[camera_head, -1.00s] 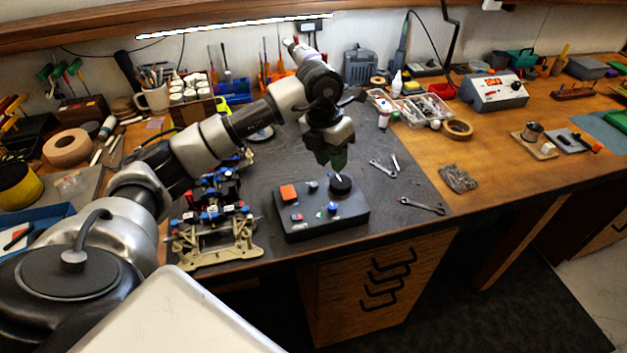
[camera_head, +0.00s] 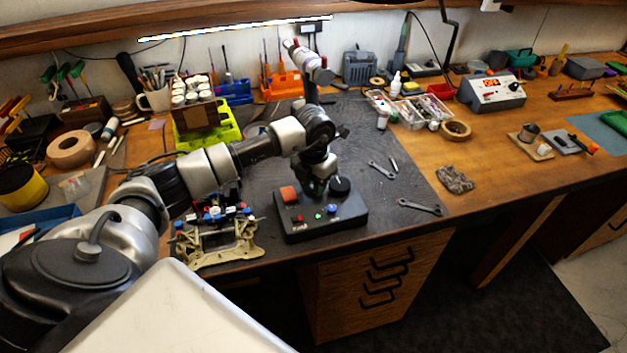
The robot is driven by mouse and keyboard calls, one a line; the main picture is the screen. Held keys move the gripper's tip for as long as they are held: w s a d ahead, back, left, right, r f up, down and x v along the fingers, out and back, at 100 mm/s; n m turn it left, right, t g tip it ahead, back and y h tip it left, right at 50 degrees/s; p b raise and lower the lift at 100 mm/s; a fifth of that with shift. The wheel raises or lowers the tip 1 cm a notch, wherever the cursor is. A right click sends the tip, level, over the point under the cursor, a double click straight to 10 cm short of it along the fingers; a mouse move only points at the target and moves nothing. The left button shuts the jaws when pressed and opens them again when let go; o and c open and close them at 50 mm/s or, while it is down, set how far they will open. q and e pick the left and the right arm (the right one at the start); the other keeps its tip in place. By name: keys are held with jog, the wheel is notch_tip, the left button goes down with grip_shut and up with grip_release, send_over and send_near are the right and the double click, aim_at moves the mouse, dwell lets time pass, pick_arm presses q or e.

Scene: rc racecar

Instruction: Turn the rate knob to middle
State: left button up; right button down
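The dark control box (camera_head: 345,217) sits on the grey mat near the bench's front edge. The black round knob (camera_head: 340,185), which I take for the rate knob, is at its back right. Its pointer direction is not clear now. My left gripper (camera_head: 315,194) is low over the back of the box, just left of the knob. I cannot tell whether it touches the knob, and its finger gap is too small to read. My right gripper is not in view.
An RC car chassis (camera_head: 215,240) stands left of the box. Wrenches (camera_head: 419,206) lie on the mat to the right. A green-yellow bin (camera_head: 222,128) stands behind my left arm. The mat right of the box is mostly clear.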

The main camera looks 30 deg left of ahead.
pick_arm(q)
jog(key=shift+f, duration=0.1)
grip_shut()
jog(key=shift+w+f+m+b, duration=0.1)
jog(key=shift+f+m+b, duration=0.05)
jog(key=shift+m+b, duration=2.05)
jog(key=m+b, duration=0.2)
jog(key=m, duration=0.1)
jog(key=shift+r+m+b, duration=0.2)
jog(key=shift+m+b, duration=0.6)
jog(key=shift+m, duration=0.4)
grip_release()
